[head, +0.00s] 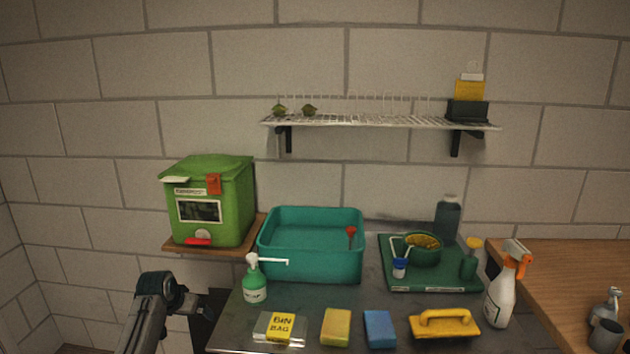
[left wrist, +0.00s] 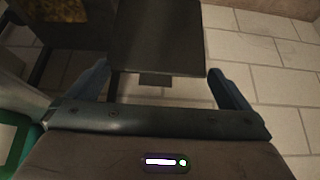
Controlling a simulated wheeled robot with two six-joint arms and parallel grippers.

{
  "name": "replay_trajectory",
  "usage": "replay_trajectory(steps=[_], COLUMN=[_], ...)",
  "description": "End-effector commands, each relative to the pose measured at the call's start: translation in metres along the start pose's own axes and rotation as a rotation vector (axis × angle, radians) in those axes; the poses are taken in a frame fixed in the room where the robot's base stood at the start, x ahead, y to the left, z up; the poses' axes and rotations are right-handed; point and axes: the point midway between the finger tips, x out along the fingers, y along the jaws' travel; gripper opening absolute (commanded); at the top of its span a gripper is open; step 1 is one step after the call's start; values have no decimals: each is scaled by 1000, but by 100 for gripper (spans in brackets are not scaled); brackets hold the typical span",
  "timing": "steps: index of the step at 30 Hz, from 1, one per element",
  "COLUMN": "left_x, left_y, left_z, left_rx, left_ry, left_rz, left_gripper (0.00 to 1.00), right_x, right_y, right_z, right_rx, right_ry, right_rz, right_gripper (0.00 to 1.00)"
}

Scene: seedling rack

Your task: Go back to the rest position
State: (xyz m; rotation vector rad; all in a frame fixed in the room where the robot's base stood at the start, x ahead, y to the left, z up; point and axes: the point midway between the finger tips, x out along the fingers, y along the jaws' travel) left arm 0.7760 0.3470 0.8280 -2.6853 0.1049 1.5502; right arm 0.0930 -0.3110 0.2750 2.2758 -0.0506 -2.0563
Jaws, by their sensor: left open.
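My left arm (head: 150,308) comes in at the lower left of the head view, low in front of the wooden stand and left of the metal table. In the left wrist view my left gripper (left wrist: 158,82) has its two fingers wide apart. I see nothing held between them. A dark flat panel (left wrist: 157,38) shows beyond the fingers; I cannot tell what it belongs to. My right gripper shows in neither view.
The metal table (head: 375,293) holds a teal basin (head: 310,268), a pump bottle (head: 254,285), sponges, a yellow scrubber (head: 445,325), a green tray (head: 432,284) and a spray bottle (head: 500,298). A green box (head: 222,225) stands at left. A wire shelf (head: 380,122) hangs above.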

Motion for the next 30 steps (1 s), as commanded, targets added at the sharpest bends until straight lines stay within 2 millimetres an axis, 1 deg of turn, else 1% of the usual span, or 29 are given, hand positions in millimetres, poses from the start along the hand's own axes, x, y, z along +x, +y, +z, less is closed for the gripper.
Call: replay_trajectory(steps=[1, 2, 3, 8, 11, 14, 17, 19, 20, 23, 26, 27, 29, 30], left_x=[0, 1, 8, 30, 46, 63, 84, 99, 106, 133, 163, 174, 188, 195], left_y=[0, 0, 1, 1, 2, 2, 4, 5, 6, 9, 13, 15, 18, 21], left_z=[0, 1, 9, 32, 50, 72, 100, 123, 135, 182, 248, 277, 322, 351], left_rx=[0, 0, -3, -11, -17, -23, -30, -36, -38, -45, -52, -54, -57, -58], left_ry=[0, -1, -8, -24, -36, -51, -68, -82, -89, -116, -153, -167, -188, -202], left_rz=[0, 0, -1, -7, -12, -18, -24, -29, -32, -42, -55, -61, -69, -73], left_gripper=[100, 100, 100, 100, 100, 100, 100, 100, 100, 100, 100, 100, 100, 100], right_x=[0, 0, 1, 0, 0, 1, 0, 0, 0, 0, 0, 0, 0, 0], right_y=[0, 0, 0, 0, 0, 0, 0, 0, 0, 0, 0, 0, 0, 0], right_z=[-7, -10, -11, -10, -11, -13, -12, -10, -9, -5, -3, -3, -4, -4], right_rx=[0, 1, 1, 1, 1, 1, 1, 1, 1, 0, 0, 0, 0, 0], right_ry=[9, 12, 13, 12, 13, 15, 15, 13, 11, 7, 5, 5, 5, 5], right_rz=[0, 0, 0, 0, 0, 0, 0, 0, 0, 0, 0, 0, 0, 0], right_gripper=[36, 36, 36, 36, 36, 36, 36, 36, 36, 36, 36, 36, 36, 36])
